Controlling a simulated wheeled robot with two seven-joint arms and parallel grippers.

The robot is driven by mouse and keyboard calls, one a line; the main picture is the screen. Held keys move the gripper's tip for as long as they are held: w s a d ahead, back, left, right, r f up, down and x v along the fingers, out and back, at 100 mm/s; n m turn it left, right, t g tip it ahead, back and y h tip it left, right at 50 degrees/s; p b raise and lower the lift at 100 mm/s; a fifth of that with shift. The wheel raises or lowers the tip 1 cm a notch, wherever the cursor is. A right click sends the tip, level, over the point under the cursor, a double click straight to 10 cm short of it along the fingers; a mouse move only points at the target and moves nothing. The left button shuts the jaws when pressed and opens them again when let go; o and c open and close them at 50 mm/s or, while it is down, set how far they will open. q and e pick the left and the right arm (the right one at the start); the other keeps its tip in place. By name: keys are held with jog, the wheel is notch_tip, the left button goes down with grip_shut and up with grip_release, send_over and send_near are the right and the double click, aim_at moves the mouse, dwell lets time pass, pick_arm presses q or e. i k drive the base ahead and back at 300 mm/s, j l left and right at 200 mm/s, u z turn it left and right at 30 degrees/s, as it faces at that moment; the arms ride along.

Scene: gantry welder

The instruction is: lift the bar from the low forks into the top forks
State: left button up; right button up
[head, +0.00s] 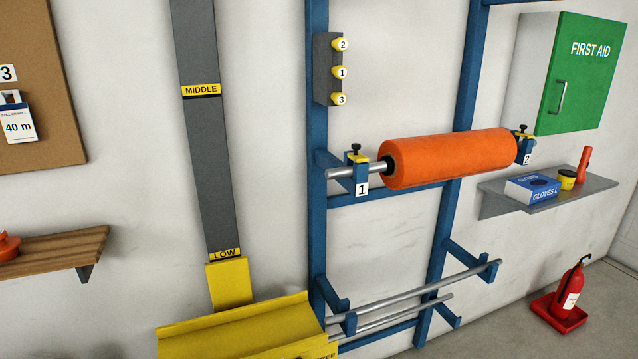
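A long thin grey bar (415,291) lies across the low blue forks at the lower middle of the head view. The left low fork (333,296) and right low fork (467,254) stick out from the blue frame. A second grey rod (400,315) shows just below and behind it. Higher up, fork 1 (361,176) and fork 2 (524,148) carry a shaft (345,172) with a large orange roll (450,157) on it. Black-knobbed yellow clamps top these forks. Neither of my grippers is in view.
A yellow tray (235,332) stands at LOW on a grey rail (208,150), left of the frame. A shelf (545,197) with a gloves box, a green first aid cabinet (582,75) and a fire extinguisher (570,290) are at right. A wooden shelf (50,252) is at left.

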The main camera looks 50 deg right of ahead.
aim_at(330, 320)
jog(key=z, duration=2.45)
